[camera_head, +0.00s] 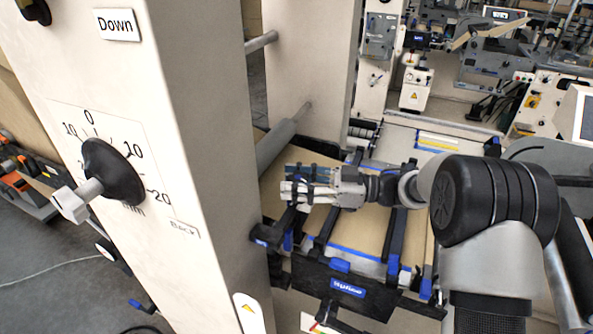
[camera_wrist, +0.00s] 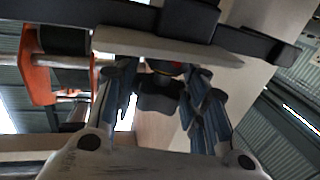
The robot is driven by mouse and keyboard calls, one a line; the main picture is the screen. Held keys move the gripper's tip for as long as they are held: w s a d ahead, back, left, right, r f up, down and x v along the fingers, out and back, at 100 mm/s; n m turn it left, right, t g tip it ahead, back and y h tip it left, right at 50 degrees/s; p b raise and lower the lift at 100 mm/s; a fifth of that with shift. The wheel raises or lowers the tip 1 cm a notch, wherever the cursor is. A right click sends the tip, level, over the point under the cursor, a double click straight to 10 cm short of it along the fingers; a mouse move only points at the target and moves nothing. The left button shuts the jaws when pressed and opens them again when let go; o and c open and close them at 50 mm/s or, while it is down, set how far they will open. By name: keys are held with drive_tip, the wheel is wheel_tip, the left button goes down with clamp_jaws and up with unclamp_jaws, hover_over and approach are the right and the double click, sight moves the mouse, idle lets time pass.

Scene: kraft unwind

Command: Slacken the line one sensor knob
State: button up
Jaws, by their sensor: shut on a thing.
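My gripper (camera_head: 290,186) reaches left from my arm over the brown web and the black and blue rails of the machine. It also shows in the wrist view (camera_wrist: 160,92), where its two blue-grey fingers close from both sides around a dark, lobed knob (camera_wrist: 157,101). The knob sits just below a pale bar (camera_wrist: 165,48), with a small red and yellow mark close above it. In the head view I cannot make out the knob, as the fingers cover that place. No label on the knob is readable.
A cream machine column (camera_head: 205,150) stands close to the left of my gripper, with a black dial knob (camera_head: 112,172) on its face. A roller (camera_head: 277,148) juts out behind the fingers. A black front bar (camera_head: 345,285) lies below. An orange bracket (camera_wrist: 38,65) is at the upper left.

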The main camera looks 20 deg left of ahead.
drive_tip(key=n+g+h, duration=0.1)
drive_tip(key=g, duration=0.1)
drive_tip(key=n+g+p, duration=0.1)
drive_tip(key=n+g, duration=0.1)
drive_tip(key=n+g+h, duration=0.1)
drive_tip(key=g, duration=0.1)
drive_tip(key=shift+s+f+h, duration=0.15)
drive_tip(key=shift+f+h, duration=0.15)
drive_tip(key=shift+f, duration=0.05)
drive_tip(key=shift+n+g+h+p, duration=0.3)
drive_tip(key=shift+n+g, duration=0.2)
drive_tip(key=shift+g, duration=0.2)
drive_tip(key=shift+s+n+g, duration=0.1)
drive_tip(key=shift+n+g, duration=0.2)
drive_tip(key=shift+c, duration=0.3)
drive_tip(key=o, duration=0.9)
drive_tip(key=shift+w+d+r, duration=0.1)
drive_tip(key=shift+w, duration=0.1)
drive_tip(key=shift+o, duration=1.1)
drive_tip(key=shift+s+r, duration=0.1)
drive_tip(key=shift+t, duration=0.4)
